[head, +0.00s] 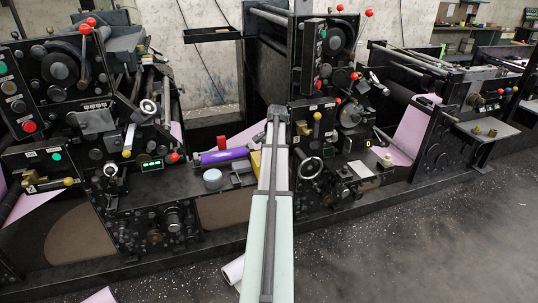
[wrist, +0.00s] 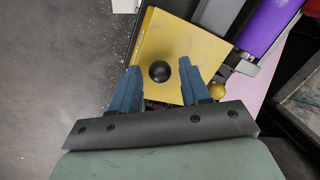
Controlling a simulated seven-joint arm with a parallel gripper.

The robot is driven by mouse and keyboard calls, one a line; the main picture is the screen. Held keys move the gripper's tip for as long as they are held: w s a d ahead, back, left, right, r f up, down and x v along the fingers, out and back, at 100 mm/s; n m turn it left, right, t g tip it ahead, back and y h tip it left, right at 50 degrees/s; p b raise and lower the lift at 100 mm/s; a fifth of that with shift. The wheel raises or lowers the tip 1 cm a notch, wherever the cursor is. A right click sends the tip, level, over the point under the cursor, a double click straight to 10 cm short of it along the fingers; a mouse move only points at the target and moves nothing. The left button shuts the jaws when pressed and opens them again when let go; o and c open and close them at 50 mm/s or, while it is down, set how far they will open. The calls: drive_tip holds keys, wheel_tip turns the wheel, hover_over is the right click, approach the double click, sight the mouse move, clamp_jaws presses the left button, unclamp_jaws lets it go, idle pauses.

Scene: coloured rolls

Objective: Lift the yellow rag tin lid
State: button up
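The yellow rag tin lid (wrist: 183,35) is a flat yellow square with a round black knob (wrist: 159,71) on it, seen from above in the wrist view. My gripper (wrist: 158,64) is open, with its two blue fingers apart to the left and right of the knob. I cannot tell how high the fingertips are above the lid, and no contact shows. In the head view a sliver of yellow (head: 255,162) shows beside my arm, which hides the rest and my fingers.
A purple roll (wrist: 267,25) lies right of the lid, and also shows in the head view (head: 223,156). A small yellow ball (wrist: 217,91) is close to the right finger. A pale round tin (head: 213,179) stands on the machine ledge. Black press units stand on both sides.

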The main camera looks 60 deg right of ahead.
clamp_jaws()
idle(0.3)
drive_tip(key=shift+w+d+r+g+y, duration=0.35)
drive_tip(key=shift+r+g+y, duration=0.1)
drive_tip(key=shift+r, duration=0.1)
drive_tip(key=shift+w+d+r+g+y, duration=0.25)
drive_tip(key=shift+d+r+g+y, duration=0.1)
drive_tip(key=shift+r+g+y, duration=0.15)
drive_tip(key=shift+w+d+r+g+y, duration=0.3)
drive_tip(key=shift+r+g+y, duration=0.2)
drive_tip(key=shift+w+d+r+g+y, duration=0.25)
drive_tip(key=shift+w+r+g+y, duration=0.05)
drive_tip(key=shift+r+g+y, duration=0.2)
drive_tip(key=shift+w+d+r, duration=0.2)
drive_tip(key=shift+w+r, duration=0.05)
drive_tip(key=shift+o, duration=0.7)
unclamp_jaws()
